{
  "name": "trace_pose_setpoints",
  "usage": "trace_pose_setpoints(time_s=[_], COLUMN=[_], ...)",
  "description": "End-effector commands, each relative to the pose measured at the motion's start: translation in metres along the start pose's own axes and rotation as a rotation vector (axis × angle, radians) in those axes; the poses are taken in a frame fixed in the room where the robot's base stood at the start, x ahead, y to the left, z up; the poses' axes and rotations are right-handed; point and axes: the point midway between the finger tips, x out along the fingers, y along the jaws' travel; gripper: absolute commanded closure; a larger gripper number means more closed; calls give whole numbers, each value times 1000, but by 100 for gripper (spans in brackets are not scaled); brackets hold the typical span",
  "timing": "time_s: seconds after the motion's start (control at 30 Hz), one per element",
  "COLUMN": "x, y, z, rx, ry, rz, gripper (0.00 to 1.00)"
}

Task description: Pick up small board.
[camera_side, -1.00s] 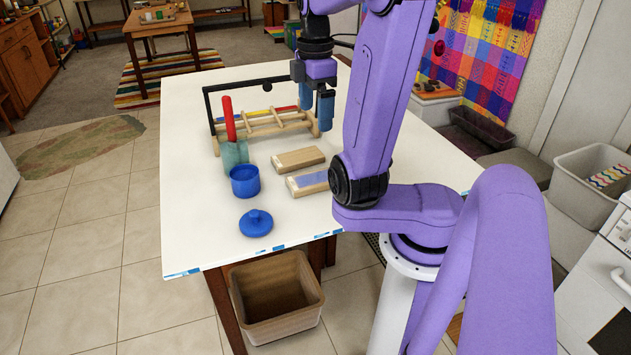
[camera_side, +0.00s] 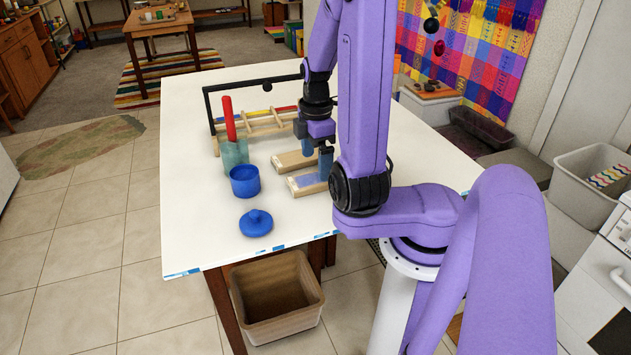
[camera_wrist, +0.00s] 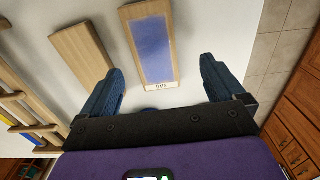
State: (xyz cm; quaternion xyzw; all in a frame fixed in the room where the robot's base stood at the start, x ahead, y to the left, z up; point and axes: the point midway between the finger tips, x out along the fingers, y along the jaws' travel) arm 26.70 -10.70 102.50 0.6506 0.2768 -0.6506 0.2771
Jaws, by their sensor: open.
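Two flat wooden boards lie side by side on the white table. One is a plain board (camera_side: 287,162), also in the wrist view (camera_wrist: 78,50). The other is a board with a blue-violet panel (camera_side: 302,183) and a small printed label at one end; it also shows in the wrist view (camera_wrist: 152,50). I cannot tell which is called the small board. My gripper (camera_side: 316,163) is open and empty, low over the boards. In the wrist view my gripper (camera_wrist: 161,70) has its fingers either side of the panelled board's labelled end, apart from it.
A wooden rack (camera_side: 262,124) with a black bar stands behind the boards. To their left are a teal cup (camera_side: 235,154) with a red stick, a blue pot (camera_side: 245,182) and a blue lid (camera_side: 256,223).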

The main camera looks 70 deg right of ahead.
Motion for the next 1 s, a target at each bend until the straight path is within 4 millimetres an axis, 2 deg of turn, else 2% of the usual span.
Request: trace_pose_setpoints(time_s=[0.5,0.87,0.9,0.97,1.0], x=[46,52,52,52,52], y=[7,7,7,7,7], z=[2,2,2,2,2], rx=[-1,0,0,0,0], ry=[0,0,0,0,0], rz=[-4,0,0,0,0], gripper=[4,4,7,27,40])
